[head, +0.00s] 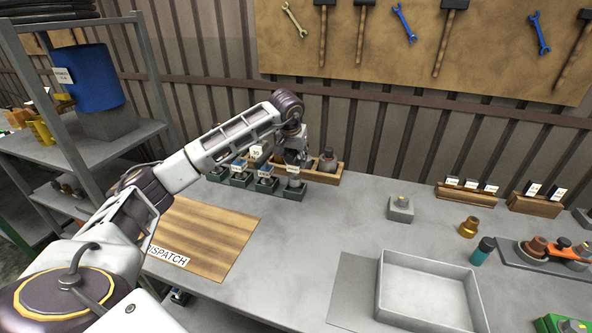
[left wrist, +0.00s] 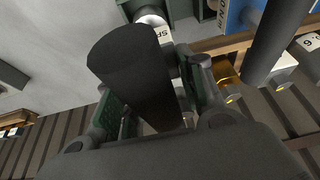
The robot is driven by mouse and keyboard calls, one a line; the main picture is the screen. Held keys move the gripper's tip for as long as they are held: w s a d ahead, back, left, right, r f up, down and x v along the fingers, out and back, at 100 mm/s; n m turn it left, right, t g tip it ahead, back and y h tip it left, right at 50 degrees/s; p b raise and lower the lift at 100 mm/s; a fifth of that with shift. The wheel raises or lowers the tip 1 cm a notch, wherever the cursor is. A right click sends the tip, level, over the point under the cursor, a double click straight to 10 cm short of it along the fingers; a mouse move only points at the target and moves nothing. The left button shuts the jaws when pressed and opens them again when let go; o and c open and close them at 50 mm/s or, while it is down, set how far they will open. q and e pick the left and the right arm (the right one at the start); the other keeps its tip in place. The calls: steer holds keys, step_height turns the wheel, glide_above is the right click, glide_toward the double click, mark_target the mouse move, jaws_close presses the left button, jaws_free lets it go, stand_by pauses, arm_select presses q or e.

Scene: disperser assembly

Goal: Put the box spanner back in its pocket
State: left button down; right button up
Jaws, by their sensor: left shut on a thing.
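My left gripper (head: 294,160) is above the right end of a row of small green pockets (head: 289,192) at the back of the bench. In the left wrist view its fingers (left wrist: 158,105) are shut on a dark round handle (left wrist: 130,62), which I take to be the box spanner. A green block with a silver round part (left wrist: 150,17) and a pale label reading "SP" shows just past the handle. The spanner's lower end is hidden, so I cannot tell whether it is inside the pocket. My right gripper is not in view.
A wooden rack (head: 325,177) stands right behind the pockets. Another dark handle (left wrist: 282,38) stands close by in the wrist view. A dispatch board (head: 215,232) lies in front, and a grey tray (head: 430,316) sits front right. The bench middle is clear.

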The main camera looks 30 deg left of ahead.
mark_target(296, 168)
arm_select(q)
steer(key=shift+f, duration=0.2)
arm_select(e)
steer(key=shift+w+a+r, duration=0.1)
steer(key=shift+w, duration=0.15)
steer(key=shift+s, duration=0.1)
arm_select(q)
step_height(296, 168, down, 2)
steer(key=shift+f, duration=0.85)
steer(key=shift+f, duration=0.1)
steer(key=c, duration=0.9)
jaws_free()
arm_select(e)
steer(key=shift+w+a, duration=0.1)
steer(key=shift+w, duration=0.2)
arm_select(q)
steer(key=shift+f, duration=0.1)
